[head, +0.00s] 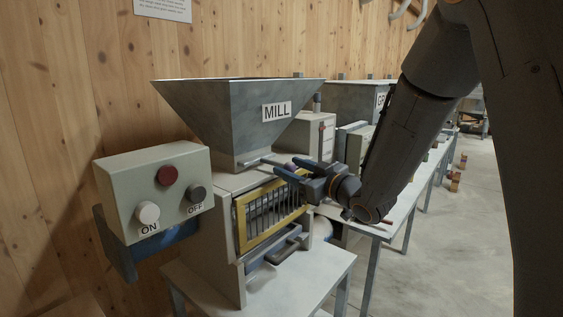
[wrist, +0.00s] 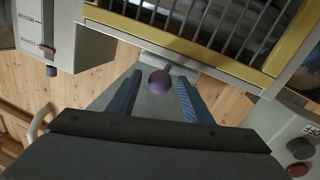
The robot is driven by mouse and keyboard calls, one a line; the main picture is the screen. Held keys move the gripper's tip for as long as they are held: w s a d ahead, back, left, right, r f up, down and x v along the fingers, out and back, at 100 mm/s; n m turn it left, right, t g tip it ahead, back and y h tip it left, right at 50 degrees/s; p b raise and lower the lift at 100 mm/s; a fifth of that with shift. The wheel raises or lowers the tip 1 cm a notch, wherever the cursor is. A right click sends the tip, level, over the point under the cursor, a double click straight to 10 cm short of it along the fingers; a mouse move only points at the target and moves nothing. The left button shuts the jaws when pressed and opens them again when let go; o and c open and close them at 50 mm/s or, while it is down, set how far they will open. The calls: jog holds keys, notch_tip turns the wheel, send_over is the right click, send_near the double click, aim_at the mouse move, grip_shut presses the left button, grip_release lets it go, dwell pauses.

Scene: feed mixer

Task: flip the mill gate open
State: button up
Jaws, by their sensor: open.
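The mill has a grey hopper (head: 235,105) with a MILL label above a pale body with a yellow-framed grille (head: 270,213). A small purple knob (head: 290,166) sits just below the hopper, above the grille; I take it to be the gate's handle. My gripper (head: 286,167) reaches in from the right, its blue fingers open around the knob. In the wrist view the knob (wrist: 160,80) stands between the two open fingers (wrist: 160,88), with space on both sides, in front of a pale bar. The gate plate itself is not clearly visible.
A control box (head: 150,190) with ON, OFF and a red button stands left of the mill. A pale table (head: 315,277) bears the mill. Further machines stand on a table behind, and a wooden wall runs along the left.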

aim_at(276, 164)
jog(key=p+x, duration=0.1)
jog(key=x, duration=0.4)
